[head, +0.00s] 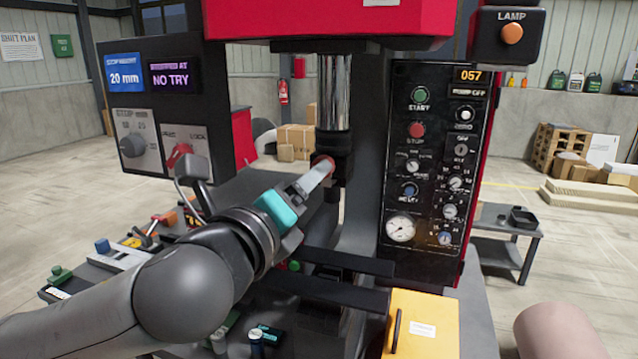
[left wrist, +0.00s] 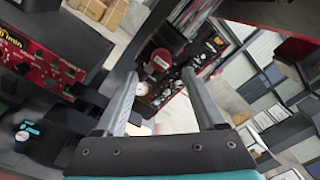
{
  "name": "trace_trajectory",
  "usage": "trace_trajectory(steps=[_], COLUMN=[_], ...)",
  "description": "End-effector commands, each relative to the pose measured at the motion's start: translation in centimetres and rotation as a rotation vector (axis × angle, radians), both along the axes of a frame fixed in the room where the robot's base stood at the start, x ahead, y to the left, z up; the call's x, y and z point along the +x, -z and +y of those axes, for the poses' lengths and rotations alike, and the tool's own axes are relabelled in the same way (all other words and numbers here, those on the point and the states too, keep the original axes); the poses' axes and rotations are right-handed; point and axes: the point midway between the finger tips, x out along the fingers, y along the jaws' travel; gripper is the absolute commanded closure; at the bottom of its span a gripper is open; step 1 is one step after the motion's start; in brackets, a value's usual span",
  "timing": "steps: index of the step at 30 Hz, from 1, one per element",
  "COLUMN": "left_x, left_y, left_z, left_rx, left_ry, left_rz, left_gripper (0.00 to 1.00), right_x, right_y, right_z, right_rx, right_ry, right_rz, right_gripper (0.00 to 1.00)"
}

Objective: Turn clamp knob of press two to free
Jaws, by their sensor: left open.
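A red knob (head: 180,155) sits on a light plate at the left of the press, with "LOCK" readable at the plate's upper right and a label ending in "REE" at its upper left. Its exact pointing is too small to tell. My left gripper (head: 322,172) is open and empty, well to the right of this knob, near the press's chrome ram (head: 334,95). A round red part (head: 324,162) on the ram shows by its fingertips; contact cannot be told. In the left wrist view the open fingers (left wrist: 158,85) frame a red round part (left wrist: 160,60). My right gripper is out of view.
A grey stop dial (head: 133,146) is left of the knob, below the blue 20 mm display (head: 124,72). A black control panel (head: 430,155) stands right of the ram. A yellow box (head: 420,325) is at front right. Small parts lie at the lower left.

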Motion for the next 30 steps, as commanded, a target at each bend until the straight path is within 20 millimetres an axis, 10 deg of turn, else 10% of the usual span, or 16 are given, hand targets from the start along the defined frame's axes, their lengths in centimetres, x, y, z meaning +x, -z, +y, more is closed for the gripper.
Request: trace_trajectory(steps=[12,26,30], left_x=[5.0,5.9,5.9], left_y=[-0.3,-0.2,-0.2], left_z=[-1.9,-2.2,-2.2], left_rx=[0.0,0.0,0.0], left_ry=[0.001,0.001,0.001], left_rz=[-0.004,-0.004,-0.004], left_gripper=[0.28,0.28,0.43], right_x=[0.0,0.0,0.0], right_y=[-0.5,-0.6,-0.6], right_z=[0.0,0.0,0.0], right_rx=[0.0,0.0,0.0], right_ry=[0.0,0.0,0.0], right_rz=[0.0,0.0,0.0], right_gripper=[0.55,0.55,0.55])
